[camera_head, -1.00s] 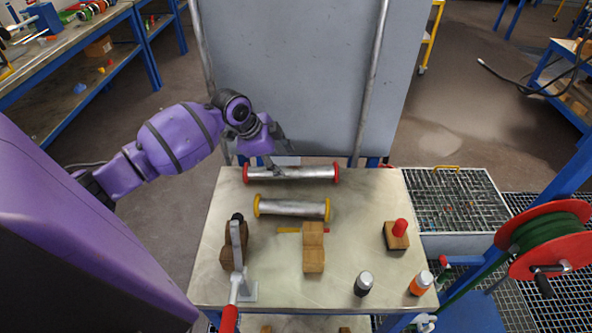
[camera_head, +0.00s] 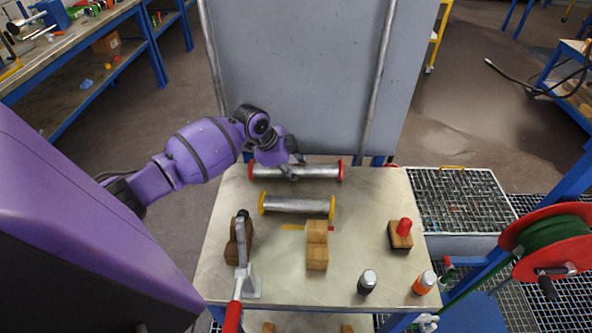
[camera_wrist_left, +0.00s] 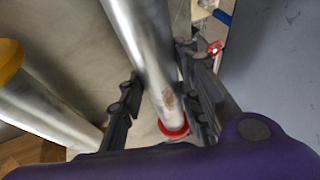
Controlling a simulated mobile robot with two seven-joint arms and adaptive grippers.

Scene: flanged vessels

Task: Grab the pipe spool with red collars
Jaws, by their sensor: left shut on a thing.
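The pipe spool with red collars (camera_head: 315,171) lies at the far edge of the table, a silver tube with a red collar at each end. It also shows in the left wrist view (camera_wrist_left: 143,50), running between the two fingers, with one red collar visible near the palm. My left gripper (camera_head: 291,172) is shut on this spool from above, toward its left part. In the left wrist view my left gripper (camera_wrist_left: 160,95) has a dark finger on each side of the tube. A second spool with yellow collars (camera_head: 297,205) lies nearer on the table, apart from the gripper. My right gripper is not in view.
The metal table (camera_head: 375,215) also holds wooden blocks (camera_head: 317,247), a toggle clamp with a red handle (camera_head: 241,258), a red-knobbed block (camera_head: 401,235) and two small bottles. A grey panel (camera_head: 290,80) stands behind the table. A red hose reel (camera_head: 553,240) is at right.

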